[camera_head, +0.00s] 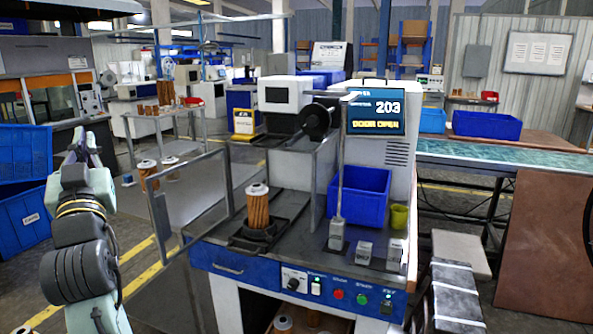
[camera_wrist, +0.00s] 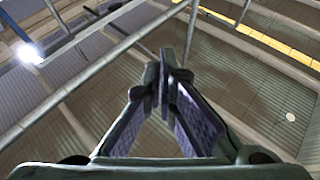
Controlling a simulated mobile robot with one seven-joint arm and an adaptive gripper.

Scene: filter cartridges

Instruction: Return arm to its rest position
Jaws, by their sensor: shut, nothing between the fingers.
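Behind the fingers are corrugated panels, beams and a bright lamp. A brown filter cartridge with a white top (camera_head: 257,205) stands upright on a dark fixture (camera_head: 255,235) on the test machine's deck. My arm is apart from it.
The machine's screen (camera_head: 377,112) reads 203 and door open. Its clear framed door (camera_head: 190,195) swings out toward my arm. A blue bin (camera_head: 358,195) and yellow cup (camera_head: 399,217) sit on the deck. Blue crates (camera_head: 22,220) stand at far left. More cartridges (camera_head: 148,172) stand behind the door.

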